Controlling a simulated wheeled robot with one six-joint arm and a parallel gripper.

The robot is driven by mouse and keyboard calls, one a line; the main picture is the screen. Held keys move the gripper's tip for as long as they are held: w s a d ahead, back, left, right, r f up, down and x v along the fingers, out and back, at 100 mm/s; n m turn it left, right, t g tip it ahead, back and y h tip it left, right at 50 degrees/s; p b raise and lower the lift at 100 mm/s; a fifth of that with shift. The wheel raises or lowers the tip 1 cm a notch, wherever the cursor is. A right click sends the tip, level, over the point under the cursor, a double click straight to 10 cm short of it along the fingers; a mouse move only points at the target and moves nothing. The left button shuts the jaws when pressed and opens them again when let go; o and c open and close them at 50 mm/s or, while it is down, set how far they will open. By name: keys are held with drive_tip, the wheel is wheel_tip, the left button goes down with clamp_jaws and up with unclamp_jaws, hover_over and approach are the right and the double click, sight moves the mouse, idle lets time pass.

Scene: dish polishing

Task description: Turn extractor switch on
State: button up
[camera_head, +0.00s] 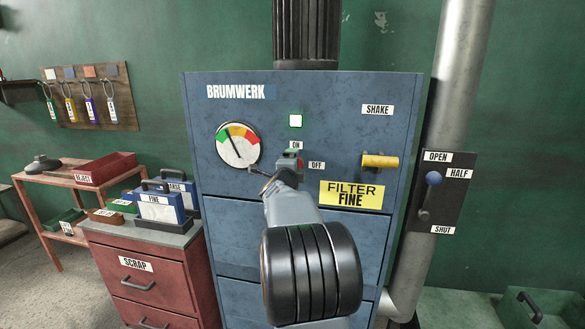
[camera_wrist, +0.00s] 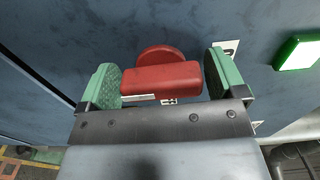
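The extractor switch is a red rotary knob with a bar handle (camera_wrist: 160,80) on the blue BRUMWERK cabinet (camera_head: 300,100). In the wrist view the bar lies lengthwise between the green fingertips of my gripper (camera_wrist: 163,80), one at each end. The fingers stand wide apart; whether they touch the bar is hard to tell. The bar's long axis runs toward the ON label. The green lamp (camera_head: 295,121) above is lit.
A dial gauge (camera_head: 238,146) is left of the switch. A yellow shake handle (camera_head: 380,161) is to its right. A lever with a blue knob (camera_head: 433,179) stands by the pipe (camera_head: 457,90). A red SCRAP drawer cabinet (camera_head: 150,270) stands at left.

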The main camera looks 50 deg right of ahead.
drive_tip(key=shift+o, duration=0.8)
drive_tip(key=b+v, duration=0.1)
drive_tip(key=v, duration=1.2)
drive_tip(key=shift+s+a, duration=0.2)
drive_tip(key=shift+a, duration=0.15)
